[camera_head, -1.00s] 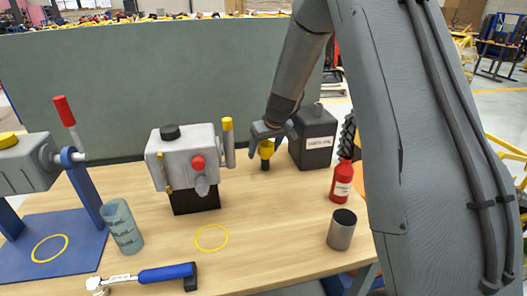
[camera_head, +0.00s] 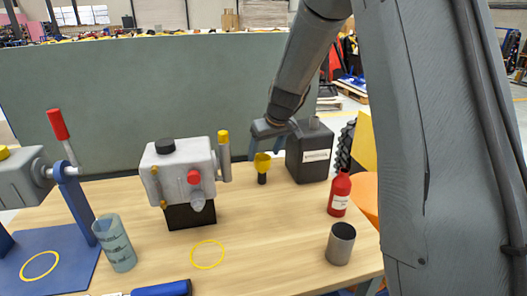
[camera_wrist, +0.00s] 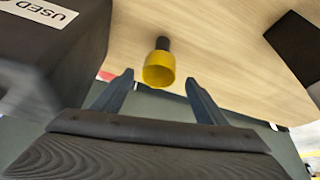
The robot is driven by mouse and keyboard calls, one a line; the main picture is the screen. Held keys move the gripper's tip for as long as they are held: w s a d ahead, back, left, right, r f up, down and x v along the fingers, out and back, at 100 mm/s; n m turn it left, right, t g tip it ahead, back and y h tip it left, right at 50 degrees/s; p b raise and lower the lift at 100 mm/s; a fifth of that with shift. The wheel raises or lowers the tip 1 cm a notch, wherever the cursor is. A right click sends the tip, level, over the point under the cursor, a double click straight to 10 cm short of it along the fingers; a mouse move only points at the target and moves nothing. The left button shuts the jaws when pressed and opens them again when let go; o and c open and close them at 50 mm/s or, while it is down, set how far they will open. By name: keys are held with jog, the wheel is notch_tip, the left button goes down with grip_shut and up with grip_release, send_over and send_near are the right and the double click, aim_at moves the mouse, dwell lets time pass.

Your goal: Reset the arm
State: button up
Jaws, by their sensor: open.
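My gripper (camera_head: 267,150) is open and empty, at the back of the table beside a black can. A yellow funnel-like cup with a dark stem (camera_head: 262,165) stands on the table just below the fingertips. In the wrist view the yellow cup (camera_wrist: 159,70) shows between my two open fingers (camera_wrist: 160,77), and neither finger appears to press on it. My arm comes down from the upper right and hides part of the right side.
The black can (camera_head: 309,152) stands close right of my gripper. A grey machine (camera_head: 180,170) stands left. A green panel (camera_head: 130,95) closes the back.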

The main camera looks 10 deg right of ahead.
jog(key=s+f+m+g, duration=0.1)
jog(key=s+g, duration=0.1)
jog(key=s, duration=1.5)
jog(key=s+f+m+g+h, duration=0.1)
jog(key=s+f+m+g, duration=0.1)
jog(key=s, duration=1.5)
jog(key=shift+a+g, duration=0.3)
